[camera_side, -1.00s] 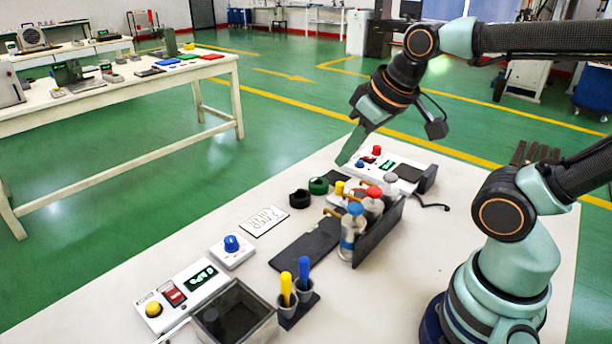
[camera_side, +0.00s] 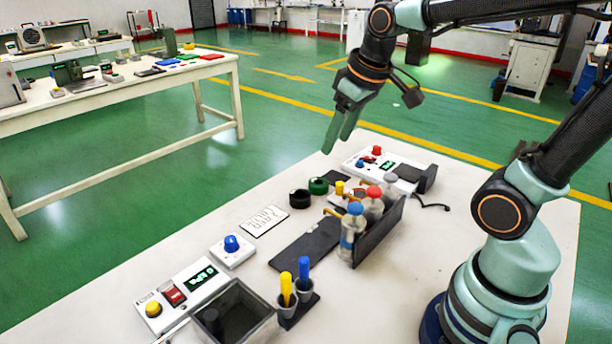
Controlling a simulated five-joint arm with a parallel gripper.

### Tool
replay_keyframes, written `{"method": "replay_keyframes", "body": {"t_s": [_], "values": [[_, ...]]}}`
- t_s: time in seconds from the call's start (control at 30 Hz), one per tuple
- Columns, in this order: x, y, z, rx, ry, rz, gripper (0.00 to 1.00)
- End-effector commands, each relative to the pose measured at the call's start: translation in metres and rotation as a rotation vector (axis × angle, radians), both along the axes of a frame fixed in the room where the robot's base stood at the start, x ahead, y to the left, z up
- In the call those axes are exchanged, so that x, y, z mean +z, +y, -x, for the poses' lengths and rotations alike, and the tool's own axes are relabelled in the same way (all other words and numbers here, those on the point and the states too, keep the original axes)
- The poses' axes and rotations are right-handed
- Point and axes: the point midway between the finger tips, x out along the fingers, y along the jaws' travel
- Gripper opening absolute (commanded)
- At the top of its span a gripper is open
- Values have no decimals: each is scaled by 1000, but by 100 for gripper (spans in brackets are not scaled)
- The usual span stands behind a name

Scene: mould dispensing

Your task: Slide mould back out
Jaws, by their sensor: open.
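My gripper (camera_side: 337,144) is open and empty, hanging in the air with its two pale green fingers pointing down. It is above the far edge of the white table, behind the rings. A black ring-shaped piece (camera_side: 299,199) and a green ring-shaped piece (camera_side: 318,186) lie side by side on the table. A white plate with raised letters (camera_side: 264,221) lies to their left. I cannot tell for certain which piece is the mould. The area behind the bottles is partly hidden.
Capped bottles (camera_side: 352,229) stand in a dark rack (camera_side: 381,234). A white device with a red knob (camera_side: 376,151) is at the back. A dark mat (camera_side: 307,243), blue-knob device (camera_side: 232,250), control box (camera_side: 184,297), open dark box (camera_side: 258,303) and two cups are nearer.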

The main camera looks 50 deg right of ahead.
Motion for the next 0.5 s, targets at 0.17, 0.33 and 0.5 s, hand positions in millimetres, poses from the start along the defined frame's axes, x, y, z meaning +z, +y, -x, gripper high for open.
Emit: {"method": "replay_keyframes", "body": {"t_s": [0.17,0.33,0.5], "values": [[-10,-34,-34,29,99,24,59],[-30,-70,-62,65,187,31,59],[-60,-110,-84,104,270,24,59]]}}
